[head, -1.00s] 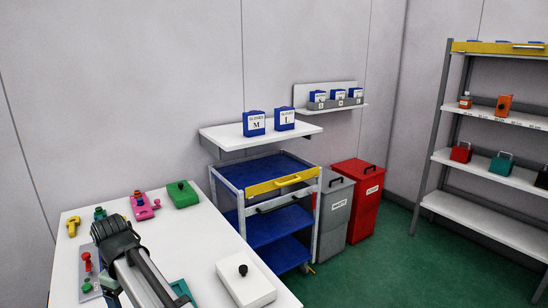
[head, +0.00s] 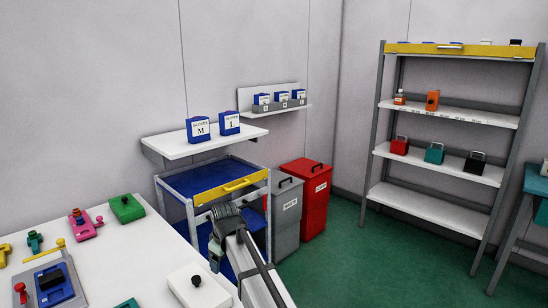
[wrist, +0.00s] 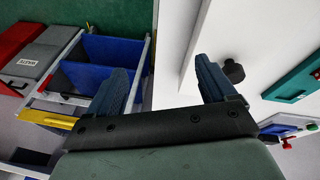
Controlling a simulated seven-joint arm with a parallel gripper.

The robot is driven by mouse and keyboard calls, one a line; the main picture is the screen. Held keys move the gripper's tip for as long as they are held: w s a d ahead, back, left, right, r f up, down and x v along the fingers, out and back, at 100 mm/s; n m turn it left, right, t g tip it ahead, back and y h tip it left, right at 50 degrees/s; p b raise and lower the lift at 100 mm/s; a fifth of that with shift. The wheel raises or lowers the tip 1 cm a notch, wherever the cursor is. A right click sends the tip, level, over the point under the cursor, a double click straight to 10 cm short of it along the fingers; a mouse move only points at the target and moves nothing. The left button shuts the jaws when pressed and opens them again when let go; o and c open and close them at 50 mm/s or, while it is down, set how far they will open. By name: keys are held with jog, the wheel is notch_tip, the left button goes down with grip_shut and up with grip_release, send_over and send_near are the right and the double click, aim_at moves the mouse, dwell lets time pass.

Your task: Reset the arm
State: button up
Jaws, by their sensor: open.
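My arm reaches in from the bottom of the head view, and its end lies by the white table's right edge, in front of the blue cart. My gripper (wrist: 160,80) shows in the wrist view with its two dark blue fingers wide apart and nothing between them. Below it are the table's edge and the cart. In the head view the fingers cannot be made out clearly. The white block with a black knob (head: 190,289) lies on the table to the left of my arm; it also shows in the wrist view (wrist: 218,35), beside the right finger.
The white table (head: 150,250) holds a green block (head: 126,208), a pink piece (head: 84,228) and a blue piece on a grey plate (head: 56,284). The blue cart (head: 190,185) stands behind my arm, with grey (head: 287,215) and red bins (head: 313,205) beside it. Green floor is free at right.

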jog(key=w+d+f+m, duration=0.2)
jog(key=d+f, duration=0.6)
jog(key=d, duration=0.6)
jog(key=s+d+f+m+g+h, duration=0.1)
jog(key=s+d+f+m, duration=0.2)
jog(key=f, duration=0.6)
jog(key=s+d+f+m+g, duration=0.1)
jog(key=s+d+f, duration=0.2)
jog(key=s+f, duration=0.25)
jog(key=s+d+f+g, duration=0.1)
jog(key=s+d+f, duration=0.2)
jog(key=s+f, duration=0.3)
jog(key=s+d+f+m+g, duration=0.1)
jog(key=s+d+f+g, duration=0.2)
jog(key=f, duration=0.4)
jog(key=s+d+f+m+g, duration=0.1)
jog(key=s+f, duration=0.3)
jog(key=s, duration=0.6)
jog(key=s+d+f+m+g, duration=0.1)
jog(key=s+f, duration=0.4)
jog(key=s, duration=0.6)
jog(key=s+d+f+m+g, duration=0.1)
jog(key=s+d+f+m, duration=0.2)
jog(key=s, duration=0.8)
jog(key=shift+s+d+f+g, duration=0.2)
jog(key=shift+d+f+g, duration=0.2)
jog(key=shift+d+f, duration=0.6)
jog(key=shift+d+r, duration=0.1)
jog(key=shift+r, duration=0.05)
jog(key=shift+c, duration=0.4)
